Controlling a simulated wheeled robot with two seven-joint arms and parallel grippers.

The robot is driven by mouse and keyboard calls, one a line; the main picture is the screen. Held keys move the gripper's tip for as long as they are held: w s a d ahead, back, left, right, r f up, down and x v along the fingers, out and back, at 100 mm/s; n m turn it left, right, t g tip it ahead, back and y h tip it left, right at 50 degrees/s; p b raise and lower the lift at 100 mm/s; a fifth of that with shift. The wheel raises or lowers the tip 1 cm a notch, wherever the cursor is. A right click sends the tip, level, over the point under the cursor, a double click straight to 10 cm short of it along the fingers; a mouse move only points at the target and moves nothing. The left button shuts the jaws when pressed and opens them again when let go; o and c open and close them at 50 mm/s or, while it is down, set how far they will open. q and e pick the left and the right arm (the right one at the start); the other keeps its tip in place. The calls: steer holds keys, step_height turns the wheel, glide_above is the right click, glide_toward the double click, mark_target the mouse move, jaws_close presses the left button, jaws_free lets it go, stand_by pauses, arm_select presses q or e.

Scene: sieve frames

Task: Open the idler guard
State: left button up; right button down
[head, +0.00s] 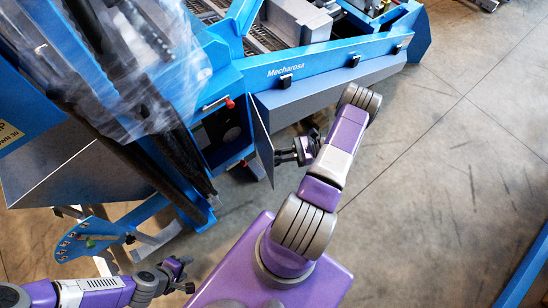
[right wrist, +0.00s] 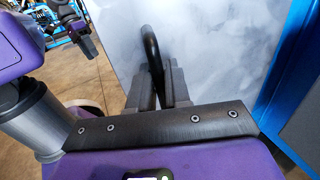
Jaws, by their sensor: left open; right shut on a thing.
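The idler guard (head: 262,142) is a grey flat panel on the blue machine frame, seen nearly edge-on in the head view. It stands swung out from a dark opening (head: 226,132). In the right wrist view the guard's grey face (right wrist: 215,50) fills much of the picture, with a black bar handle (right wrist: 152,48) on it. My right gripper (head: 287,156) is at the guard's outer face; its fingers (right wrist: 160,88) are closed on the handle. My left gripper (head: 182,278) is open and empty at the lower left, well away from the guard.
The blue machine frame (head: 330,55) runs across the top. Red-tipped levers (head: 229,103) sit beside the opening. A blue bracket plate (head: 90,242) and dark posts stand at the left. Bare concrete floor (head: 440,180) lies to the right, with a blue beam (head: 528,265) at the edge.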

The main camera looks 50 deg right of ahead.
steer(key=shift+d, duration=0.25)
steer(key=c, duration=1.3)
jaws_free()
steer(key=v, duration=0.7)
steer(key=shift+s+d, duration=0.2)
